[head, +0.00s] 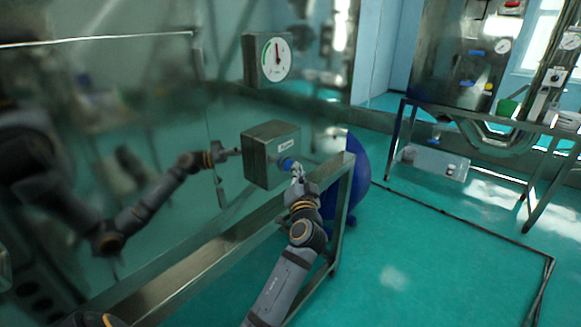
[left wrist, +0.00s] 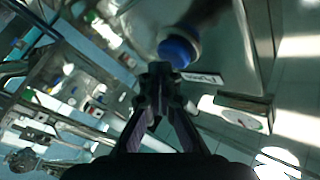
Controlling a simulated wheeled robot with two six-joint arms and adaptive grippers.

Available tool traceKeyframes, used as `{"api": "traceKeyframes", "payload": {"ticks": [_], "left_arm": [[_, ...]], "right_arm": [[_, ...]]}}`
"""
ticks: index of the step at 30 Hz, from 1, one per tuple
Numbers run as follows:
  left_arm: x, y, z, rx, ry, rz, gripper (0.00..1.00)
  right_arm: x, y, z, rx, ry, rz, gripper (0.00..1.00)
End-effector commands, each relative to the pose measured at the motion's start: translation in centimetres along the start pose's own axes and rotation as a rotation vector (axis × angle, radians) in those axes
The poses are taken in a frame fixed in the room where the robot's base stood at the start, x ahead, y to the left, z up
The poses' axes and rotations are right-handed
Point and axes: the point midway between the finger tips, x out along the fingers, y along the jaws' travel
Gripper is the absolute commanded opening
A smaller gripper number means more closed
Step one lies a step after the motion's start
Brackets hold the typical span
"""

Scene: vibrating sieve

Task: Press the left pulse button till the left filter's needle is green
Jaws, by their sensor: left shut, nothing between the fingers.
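A metal box (head: 269,153) with a white label carries the blue pulse button (head: 286,164) on its face. My left gripper (head: 297,172) is shut and empty, with its tips right by the button. In the left wrist view the shut fingertips (left wrist: 158,76) point toward the blue button (left wrist: 178,50), just beside it in the picture. I cannot tell whether they touch it. The filter's gauge (head: 276,58) is a white dial above the box, with a green arc on its left side. Its needle stands roughly upright; the exact zone is too small to tell. My right gripper is not in view.
A shiny metal wall (head: 120,110) behind the box mirrors my arm. A metal frame rail (head: 230,240) runs below the box, with a blue rounded object (head: 352,180) behind it. A bench with equipment (head: 460,60) stands at the back right. The green floor at right is mostly open.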

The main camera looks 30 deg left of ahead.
Motion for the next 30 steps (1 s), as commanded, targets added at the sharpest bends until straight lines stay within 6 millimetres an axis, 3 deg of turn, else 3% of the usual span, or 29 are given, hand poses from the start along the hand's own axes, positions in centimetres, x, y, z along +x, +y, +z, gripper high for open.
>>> {"api": "traceKeyframes", "payload": {"ticks": [30], "left_arm": [[0.74,-0.53,0.56,0.001,0.0,0.0,0.0]], "right_arm": [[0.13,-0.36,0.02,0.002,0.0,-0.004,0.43]]}}
